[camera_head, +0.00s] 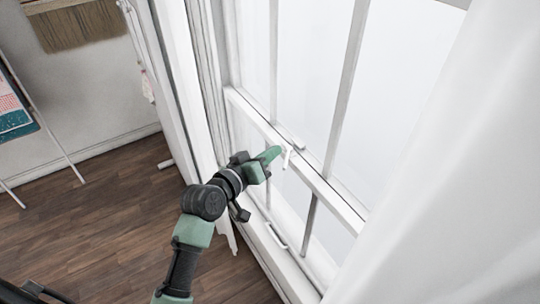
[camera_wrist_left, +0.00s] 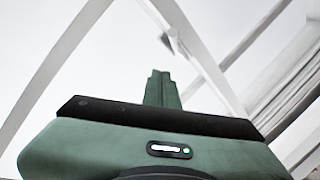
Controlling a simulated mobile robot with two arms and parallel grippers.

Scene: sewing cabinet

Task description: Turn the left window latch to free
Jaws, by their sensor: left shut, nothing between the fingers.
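The window latch (camera_head: 287,158) is a small white lever on the middle rail of the white sash window. It points down from the rail in the head view. My left gripper (camera_head: 271,154) has its green fingers shut and empty, with the tips just left of the latch. I cannot tell whether they touch it. In the left wrist view the shut fingers (camera_wrist_left: 162,88) point up toward the white window bars. A small grey piece (camera_wrist_left: 166,40) shows beyond the tips; I cannot tell if it is the latch. My right gripper is not in view.
The window's middle rail (camera_head: 325,186) runs diagonally past my gripper. A white curtain (camera_head: 450,190) fills the right side. A white bar handle (camera_head: 277,236) sits low on the window.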

